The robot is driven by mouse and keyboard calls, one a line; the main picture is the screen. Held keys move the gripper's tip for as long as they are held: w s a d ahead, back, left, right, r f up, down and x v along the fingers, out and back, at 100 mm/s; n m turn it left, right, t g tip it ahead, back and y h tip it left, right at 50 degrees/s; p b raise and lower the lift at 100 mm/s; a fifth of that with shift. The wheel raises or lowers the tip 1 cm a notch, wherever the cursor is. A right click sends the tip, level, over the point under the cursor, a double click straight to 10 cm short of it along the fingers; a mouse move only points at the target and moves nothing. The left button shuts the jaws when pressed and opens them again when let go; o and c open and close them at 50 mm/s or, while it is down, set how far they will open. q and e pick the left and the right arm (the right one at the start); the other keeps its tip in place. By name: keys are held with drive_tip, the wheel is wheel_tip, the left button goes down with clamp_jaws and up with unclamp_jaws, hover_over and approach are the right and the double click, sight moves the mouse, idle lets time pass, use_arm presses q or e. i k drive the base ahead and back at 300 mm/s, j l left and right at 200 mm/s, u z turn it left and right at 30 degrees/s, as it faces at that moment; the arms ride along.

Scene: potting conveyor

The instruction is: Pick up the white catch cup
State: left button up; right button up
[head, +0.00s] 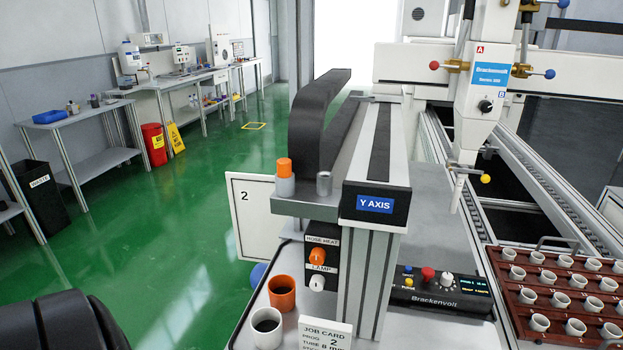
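The white catch cup (266,326) stands upright on the light shelf at the bottom centre. It has an open top and a dark inside; I cannot tell what is in it. An orange cup (282,291) stands just behind it and slightly to the right. Neither of my grippers can be made out in the head view. Nothing is seen touching the white cup.
A job card (326,333) stands close right of the cup. The Y AXIS column (372,270) rises behind the card. A control box (440,290) sits further right. A red-brown tray (510,305) holds several small white cups. Green floor lies open at left.

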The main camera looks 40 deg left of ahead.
sight(266, 323)
drive_tip(key=u, duration=1.75)
drive_tip(key=i+j, duration=0.1)
drive_tip(key=j, duration=0.4)
drive_tip(key=i+j, duration=0.1)
drive_tip(key=j, duration=0.4)
drive_tip(key=j+z, duration=0.35)
drive_tip(key=i+j+z, duration=0.1)
drive_tip(key=z, duration=0.25)
drive_tip(key=j+z, duration=0.35)
drive_tip(key=k+j, duration=0.05)
